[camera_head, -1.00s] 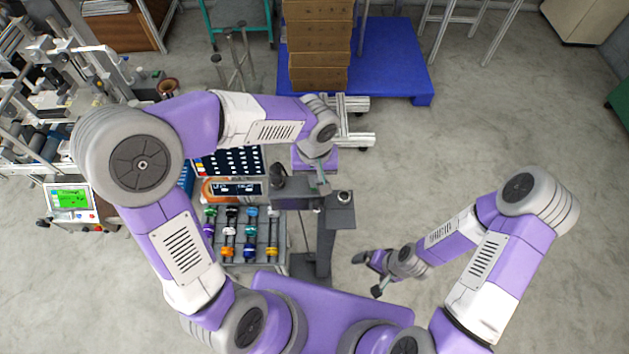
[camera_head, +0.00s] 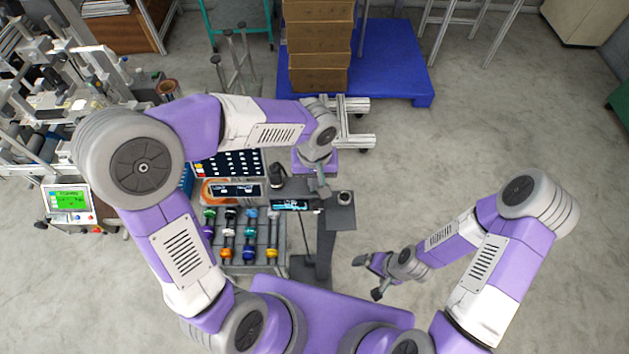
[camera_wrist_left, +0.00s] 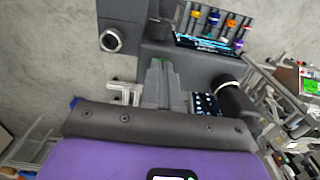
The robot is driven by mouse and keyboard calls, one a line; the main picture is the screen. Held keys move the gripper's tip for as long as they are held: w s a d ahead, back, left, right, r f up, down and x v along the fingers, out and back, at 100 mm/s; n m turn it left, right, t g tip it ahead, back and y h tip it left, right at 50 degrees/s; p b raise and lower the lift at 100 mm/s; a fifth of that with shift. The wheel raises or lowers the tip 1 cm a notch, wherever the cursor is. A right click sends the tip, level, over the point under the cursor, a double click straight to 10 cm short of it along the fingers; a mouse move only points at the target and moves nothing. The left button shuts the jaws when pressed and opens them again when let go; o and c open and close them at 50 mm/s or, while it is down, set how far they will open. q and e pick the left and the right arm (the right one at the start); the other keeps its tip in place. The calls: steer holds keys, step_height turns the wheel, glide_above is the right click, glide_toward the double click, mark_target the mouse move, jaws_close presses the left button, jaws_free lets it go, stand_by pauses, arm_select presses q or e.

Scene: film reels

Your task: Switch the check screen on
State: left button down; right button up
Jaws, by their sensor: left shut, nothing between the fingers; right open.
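The small check screen (camera_head: 291,205) on the dark stand is lit, with pale blue graphics on black. It also shows lit in the left wrist view (camera_wrist_left: 207,45). My left gripper (camera_head: 322,191) is shut and empty, just right of the screen at the dark housing. In the left wrist view its fingertips (camera_wrist_left: 162,66) point at the housing, with a small green spot at their tips. Whether they touch it I cannot tell. My right gripper (camera_head: 368,275) is open and empty, low and right of the stand.
A rack of coloured reels (camera_head: 240,238) stands left of the stand. A dark panel with icons (camera_head: 228,161) is behind it. A green-lit screen (camera_head: 69,200) belongs to the machine at left. Boxes (camera_head: 319,45) stand on a blue pallet (camera_head: 395,65). The floor at right is clear.

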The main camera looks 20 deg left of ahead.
arm_select(q)
step_height(320, 180, up, 7)
steer(key=p, duration=0.4)
steer(key=shift+p, duration=0.4)
arm_select(e)
step_height(320, 180, up, 5)
